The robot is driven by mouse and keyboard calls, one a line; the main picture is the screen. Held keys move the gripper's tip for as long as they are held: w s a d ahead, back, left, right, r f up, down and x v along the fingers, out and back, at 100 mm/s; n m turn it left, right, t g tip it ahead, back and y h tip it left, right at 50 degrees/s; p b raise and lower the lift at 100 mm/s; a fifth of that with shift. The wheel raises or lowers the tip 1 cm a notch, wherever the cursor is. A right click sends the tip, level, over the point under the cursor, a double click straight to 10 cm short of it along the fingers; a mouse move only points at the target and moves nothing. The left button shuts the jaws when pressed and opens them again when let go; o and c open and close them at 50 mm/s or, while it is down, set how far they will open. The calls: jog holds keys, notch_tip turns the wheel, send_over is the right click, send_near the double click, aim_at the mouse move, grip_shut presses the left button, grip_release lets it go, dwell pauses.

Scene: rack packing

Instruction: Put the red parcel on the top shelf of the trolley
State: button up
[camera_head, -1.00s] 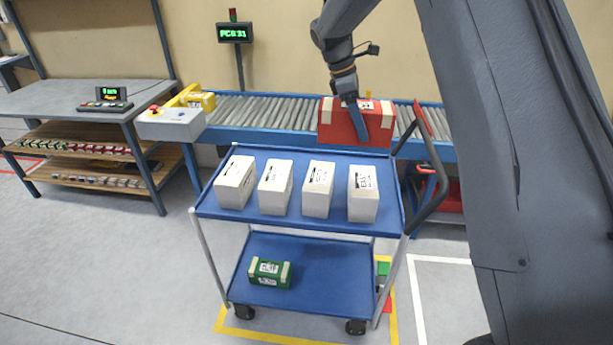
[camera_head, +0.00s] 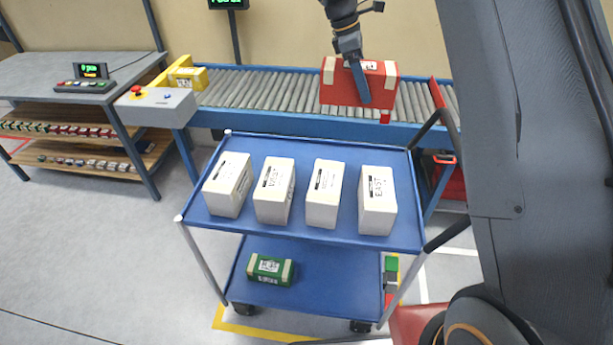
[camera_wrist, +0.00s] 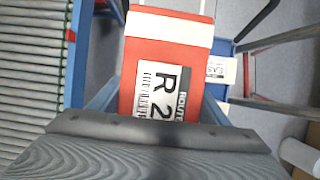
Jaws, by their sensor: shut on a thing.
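The red parcel (camera_head: 386,84) has cream bands at its ends and a white label. My gripper (camera_head: 362,88) is shut on it and holds it up in front of the conveyor in the head view. In the wrist view the red parcel (camera_wrist: 165,65) fills the middle between my gripper's fingers (camera_wrist: 155,100), its routing label facing the camera. The trolley's blue top shelf (camera_head: 275,146) carries several white boxes in a row, with a bare strip behind them. The trolley's lower shelf (camera_head: 325,275) holds a green parcel (camera_head: 270,269).
The roller conveyor (camera_head: 270,92) runs behind the trolley, with a yellow box (camera_head: 188,78) at its left end. A grey workbench (camera_head: 60,85) stands at the left. The trolley's handle (camera_head: 437,125) rises at its right. Open floor lies at front left.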

jog(key=shift+w+f, duration=0.25)
jog(key=shift+w, duration=0.15)
jog(key=shift+s+d+f+b, duration=0.1)
jog(key=shift+f+b, duration=0.3)
jog(key=shift+b, duration=0.35)
jog(key=shift+w+f+b, duration=0.2)
jog(key=shift+f+b, duration=0.3)
jog(key=shift+w+f+b, duration=0.15)
jog(key=shift+f+b, duration=0.3)
jog(key=shift+f, duration=0.05)
jog(key=b, duration=0.8)
send_over(356, 164)
jog(key=a, duration=0.2)
notch_tip(356, 164, down, 8)
jog(key=shift+w+a+f+p, duration=0.1)
jog(key=shift+f+p, duration=0.45)
jog(key=shift+f, duration=3.35)
jog(key=shift+w+f+p, duration=0.1)
jog(key=shift+f+p, duration=0.45)
jog(key=shift+f, duration=3.35)
jog(key=shift+f, duration=0.1)
jog(key=o, duration=1.5)
jog(key=shift+s+f, duration=0.1)
jog(key=shift+c, duration=0.2)
